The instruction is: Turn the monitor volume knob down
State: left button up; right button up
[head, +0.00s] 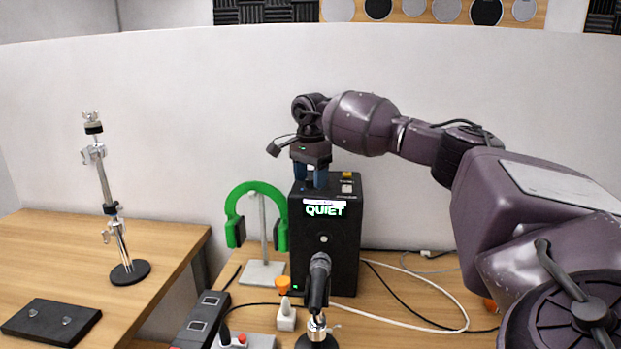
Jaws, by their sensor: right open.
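The monitor is a black box (346,238) standing upright on the right-hand desk, with a lit "QUIET" display (325,208) on its front. My right gripper (311,184) points down at the left part of the box's top, its dark blue fingers open and apart. The volume knob cannot be made out clearly; the spot between and behind the fingers is partly hidden by them. Whether the fingers touch anything there I cannot tell. To the right on the top sit a small yellow piece (347,175) and a pale button (347,188). My left gripper is out of view.
A microphone (319,275) on a stand is close in front of the box. Green headphones (236,211) hang on a stand to its left. Cables (440,325) lie on the desk at right. A chrome stand (118,215) and black pedal plate (51,322) occupy the left desk.

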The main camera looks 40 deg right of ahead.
aim_at(311, 179)
notch_tip(311, 179, up, 10)
jog(key=shift+r, duration=0.2)
dwell(0.8)
